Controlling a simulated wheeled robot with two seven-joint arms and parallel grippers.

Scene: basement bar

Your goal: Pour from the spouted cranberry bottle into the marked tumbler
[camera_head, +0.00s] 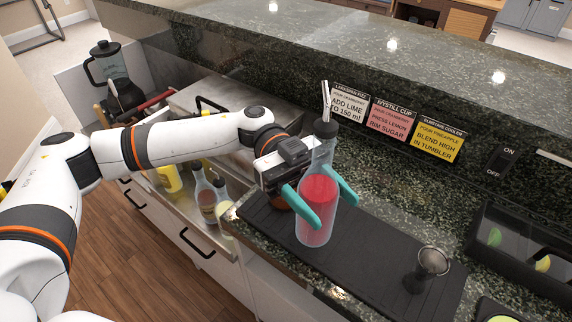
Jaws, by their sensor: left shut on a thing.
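The spouted cranberry bottle (319,190) is clear with red liquid in its lower part, a dark cap and a metal pour spout on top. It stands nearly upright over the black bar mat (385,262); I cannot tell whether its base touches the mat. My left gripper (322,205) is shut on the bottle, a teal finger on each side of its body. I cannot make out the marked tumbler. A small brownish thing (283,203) is mostly hidden behind the gripper. My right gripper is not in view.
A jigger-like metal cup (433,262) stands on the mat at right. A dark divided garnish tray (525,250) is beyond it. Three recipe cards (391,118) lean at the raised ledge. Several bottles (207,200) stand in the well at left, a blender (108,65) behind.

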